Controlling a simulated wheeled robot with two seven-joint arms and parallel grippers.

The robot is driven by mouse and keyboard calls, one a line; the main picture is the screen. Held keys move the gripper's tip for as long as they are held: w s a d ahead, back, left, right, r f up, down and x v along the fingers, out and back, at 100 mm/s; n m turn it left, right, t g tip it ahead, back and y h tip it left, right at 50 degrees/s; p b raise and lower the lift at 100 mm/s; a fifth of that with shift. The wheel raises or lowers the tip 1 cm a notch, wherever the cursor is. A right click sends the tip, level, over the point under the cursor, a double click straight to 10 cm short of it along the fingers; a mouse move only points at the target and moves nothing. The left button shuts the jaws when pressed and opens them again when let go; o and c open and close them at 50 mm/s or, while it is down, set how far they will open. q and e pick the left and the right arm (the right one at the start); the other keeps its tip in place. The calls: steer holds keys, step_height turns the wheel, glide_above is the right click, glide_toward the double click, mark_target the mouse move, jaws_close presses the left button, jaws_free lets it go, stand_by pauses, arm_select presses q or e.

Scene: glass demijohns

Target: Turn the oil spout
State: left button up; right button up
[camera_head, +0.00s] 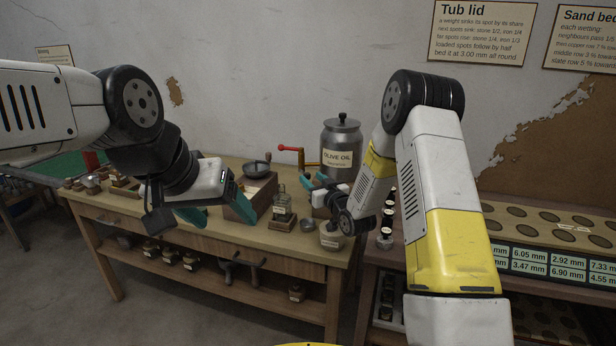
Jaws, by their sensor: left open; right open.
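The metal oil can (342,142) labelled OLIVE OIL stands at the back right of the wooden bench. Its brass oil spout (302,160) sticks out to the left and carries a red-handled lever (287,149). My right gripper (313,183) is open, with teal fingers just below and in front of the spout and can. No contact with the lever shows. The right wrist hides part of the bench in front of the can. My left gripper (218,218) is open and empty over the bench's front edge, left of a wooden box.
A wooden box (262,196) with a dark bowl (257,169) on top stands mid-bench. A glass bottle (282,206) on a wooden block, a small metal cup (307,225) and a pale jar (331,238) stand near the front right. Dark vials stand right of my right wrist.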

mark_target(309, 176)
steer(key=shift+x, duration=2.25)
jaws_close()
